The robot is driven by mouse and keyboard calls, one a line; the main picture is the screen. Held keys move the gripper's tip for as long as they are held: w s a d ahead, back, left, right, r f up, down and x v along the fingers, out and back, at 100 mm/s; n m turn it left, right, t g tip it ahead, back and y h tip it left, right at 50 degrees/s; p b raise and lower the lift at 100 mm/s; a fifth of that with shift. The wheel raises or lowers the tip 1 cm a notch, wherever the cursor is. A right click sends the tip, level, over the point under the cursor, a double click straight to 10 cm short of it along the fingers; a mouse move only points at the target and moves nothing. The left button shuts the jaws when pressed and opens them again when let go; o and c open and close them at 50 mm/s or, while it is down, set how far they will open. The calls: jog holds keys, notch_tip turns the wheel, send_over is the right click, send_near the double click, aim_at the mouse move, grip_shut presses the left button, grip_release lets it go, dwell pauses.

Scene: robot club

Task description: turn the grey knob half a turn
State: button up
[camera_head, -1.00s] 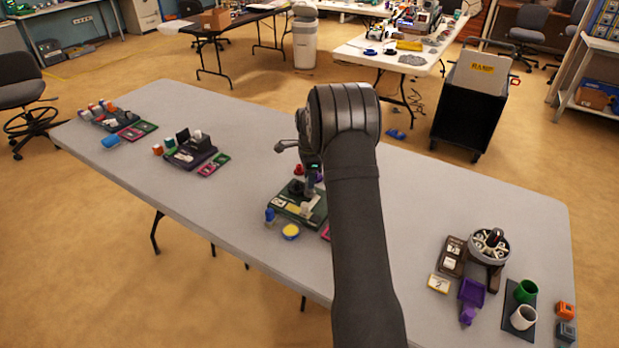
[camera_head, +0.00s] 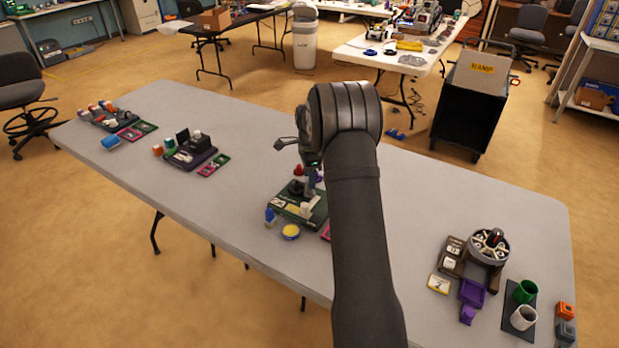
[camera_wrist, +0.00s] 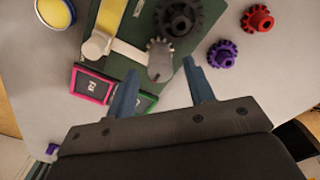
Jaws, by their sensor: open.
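The green board (camera_head: 285,206) lies on the grey table under my wrist. In the wrist view, a small grey toothed piece (camera_wrist: 160,58), which looks like the grey knob, sits on the green board (camera_wrist: 127,62) beside a larger dark gear (camera_wrist: 180,17). My gripper (camera_wrist: 161,70) is open, with one blue finger on each side of the grey piece's near end. I cannot tell the fingers' height above it, and no contact shows. A pale round knob (camera_wrist: 97,46) stands to the left. In the head view, my arm hides part of the board's right side.
A red gear (camera_wrist: 257,19) and a purple gear (camera_wrist: 223,54) lie right of the board. A pink-framed card (camera_wrist: 91,86) and a yellow disc (camera_wrist: 55,12) are at left. Other kits stand along the table (camera_head: 240,140), with bare table between.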

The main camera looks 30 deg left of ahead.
notch_tip(320, 180, up, 16)
jog(key=shift+r, duration=0.25)
dwell(0.3)
notch_tip(320, 180, down, 18)
jog(key=shift+r, duration=0.25)
dwell(0.3)
jog(key=shift+r, duration=0.1)
